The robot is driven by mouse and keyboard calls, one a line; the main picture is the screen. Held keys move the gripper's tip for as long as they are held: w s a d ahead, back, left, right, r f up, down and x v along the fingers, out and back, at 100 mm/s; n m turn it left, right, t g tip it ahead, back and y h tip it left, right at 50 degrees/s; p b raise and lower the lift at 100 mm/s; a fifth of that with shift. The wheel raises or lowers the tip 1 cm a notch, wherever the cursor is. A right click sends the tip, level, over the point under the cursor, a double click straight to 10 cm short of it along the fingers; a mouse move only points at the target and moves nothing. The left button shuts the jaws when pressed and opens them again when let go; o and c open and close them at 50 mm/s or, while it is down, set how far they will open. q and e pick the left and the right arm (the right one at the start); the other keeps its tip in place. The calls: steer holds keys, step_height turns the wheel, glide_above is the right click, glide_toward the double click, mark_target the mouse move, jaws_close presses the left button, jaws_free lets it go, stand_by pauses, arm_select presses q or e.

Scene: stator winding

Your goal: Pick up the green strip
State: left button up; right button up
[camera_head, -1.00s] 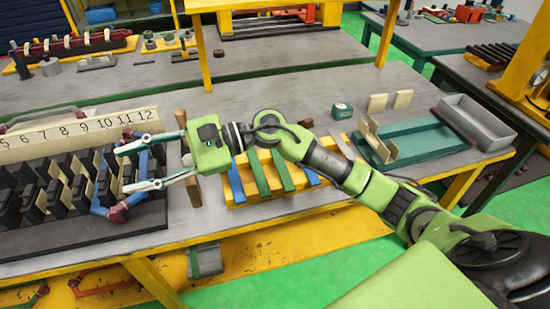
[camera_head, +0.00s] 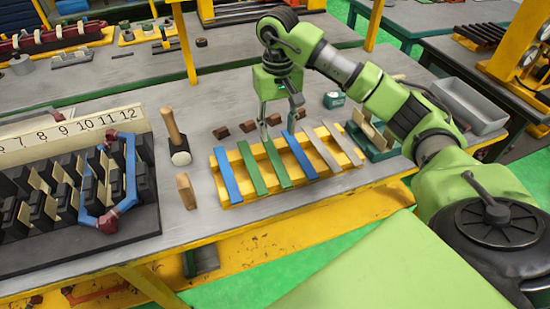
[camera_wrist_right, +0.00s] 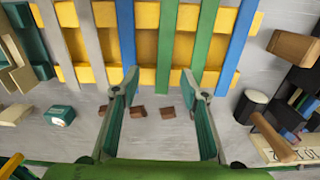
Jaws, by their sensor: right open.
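Two green strips lie side by side on a yellow rack, a left one (camera_head: 252,168) and a right one (camera_head: 276,163). They also show in the right wrist view, one near the middle (camera_wrist_right: 168,40) and one to its right (camera_wrist_right: 208,35). My right gripper (camera_head: 278,135) is open and empty, pointing down at the far side of the rack. In the right wrist view, its fingertips (camera_wrist_right: 160,78) are spread apart, with the end of the middle green strip between them in the picture. I cannot tell the height of the fingers above the strips. My left gripper is not in view.
Blue strips (camera_head: 225,177) and grey strips (camera_head: 322,150) share the yellow rack (camera_head: 234,200). A mallet (camera_head: 175,135) and a wooden block (camera_head: 186,190) stand to the left, beside the slotted stator (camera_head: 60,200). Small brown blocks (camera_head: 221,132) lie behind the rack.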

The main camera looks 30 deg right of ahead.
mark_target(274, 156)
step_height(274, 156, down, 3)
steer(key=f+p, duration=0.2)
steer(key=f, duration=0.1)
steer(key=a+f, duration=0.1)
steer(key=shift+w+f+p, duration=0.15)
steer(key=shift+f+p, duration=0.25)
steer(key=shift+d+f, duration=0.1)
steer(key=shift+f, duration=0.2)
jaws_close()
